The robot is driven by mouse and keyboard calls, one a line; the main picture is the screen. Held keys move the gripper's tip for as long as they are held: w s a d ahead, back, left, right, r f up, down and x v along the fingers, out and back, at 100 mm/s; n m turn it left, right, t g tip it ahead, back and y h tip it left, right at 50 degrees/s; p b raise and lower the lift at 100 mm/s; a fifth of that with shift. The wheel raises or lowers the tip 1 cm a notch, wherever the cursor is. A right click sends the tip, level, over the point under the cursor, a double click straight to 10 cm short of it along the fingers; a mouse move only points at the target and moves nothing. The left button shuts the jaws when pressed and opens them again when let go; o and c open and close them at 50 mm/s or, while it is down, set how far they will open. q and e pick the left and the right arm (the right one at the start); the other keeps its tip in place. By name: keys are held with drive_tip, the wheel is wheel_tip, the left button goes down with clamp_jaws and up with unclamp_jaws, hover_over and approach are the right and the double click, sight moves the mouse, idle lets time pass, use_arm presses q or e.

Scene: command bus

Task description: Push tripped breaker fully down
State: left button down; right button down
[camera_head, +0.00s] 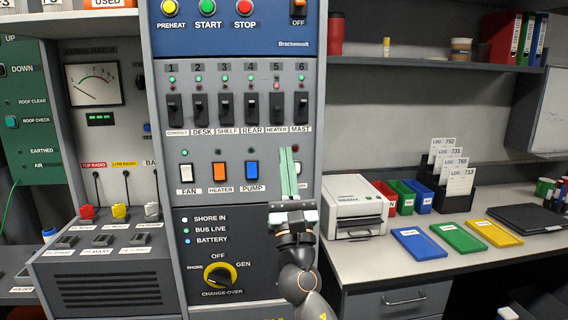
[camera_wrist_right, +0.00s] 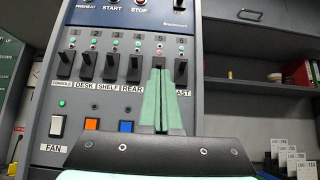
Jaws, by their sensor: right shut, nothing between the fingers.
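The breaker panel (camera_head: 238,145) has a row of numbered black breakers. Breaker 5 (camera_head: 276,106), labelled HEATER, has a red lamp (camera_head: 276,86) lit above it; the lamps over the other breakers look green. Its exact lever position is hard to tell. My right gripper (camera_head: 287,151) is shut and empty, its green fingers pointing up, with the tips just below breakers 5 and 6 in the head view. In the right wrist view, the fingertips (camera_wrist_right: 161,71) overlap breaker 5 and hide most of it; contact cannot be told. My left gripper is not in view.
Breaker 6 (camera_head: 300,107) and breaker 4 (camera_head: 250,107) flank breaker 5 closely. Below are the fan, heater and pump rocker switches (camera_head: 219,172) and a yellow change-over knob (camera_head: 219,275). A printer (camera_head: 350,205) and coloured trays stand on the counter at right.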

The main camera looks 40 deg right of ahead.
drive_tip(key=shift+s+a+f, duration=0.1)
drive_tip(key=shift+s+f, duration=0.05)
drive_tip(key=shift+s, duration=0.05)
idle(0.6)
